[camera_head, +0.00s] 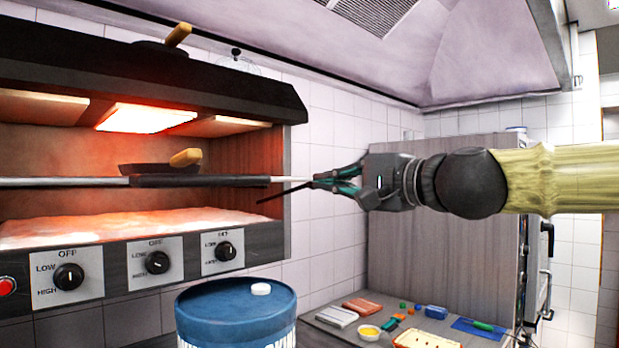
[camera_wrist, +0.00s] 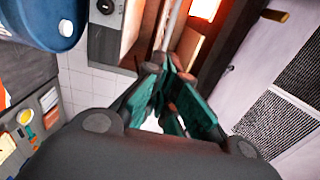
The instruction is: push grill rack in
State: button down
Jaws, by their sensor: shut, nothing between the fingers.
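The grill rack (camera_head: 200,181) is a dark bar with lighter metal rails, running across the front of the glowing grill at mid height. A dark pan with a wooden handle (camera_head: 186,157) sits at the rack. My gripper (camera_head: 313,183) has teal fingers, shut and empty. Its tips are at the grill's right end, close to the light rail end; I cannot tell whether they touch it. In the wrist view the fingers (camera_wrist: 172,75) point toward the rail and the grill's lit opening. The rack's depth inside the grill is hard to judge.
A blue drum (camera_head: 236,308) with a white cap stands in front of the grill. Control knobs (camera_head: 157,262) line the grill's lower front. A counter at lower right holds a yellow bowl (camera_head: 369,331), a blue mat (camera_head: 480,327) and small items. A wooden cabinet (camera_head: 445,230) stands behind my arm.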

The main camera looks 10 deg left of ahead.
jog(key=p+x, duration=0.2)
jog(key=x, duration=0.4)
dwell(0.6)
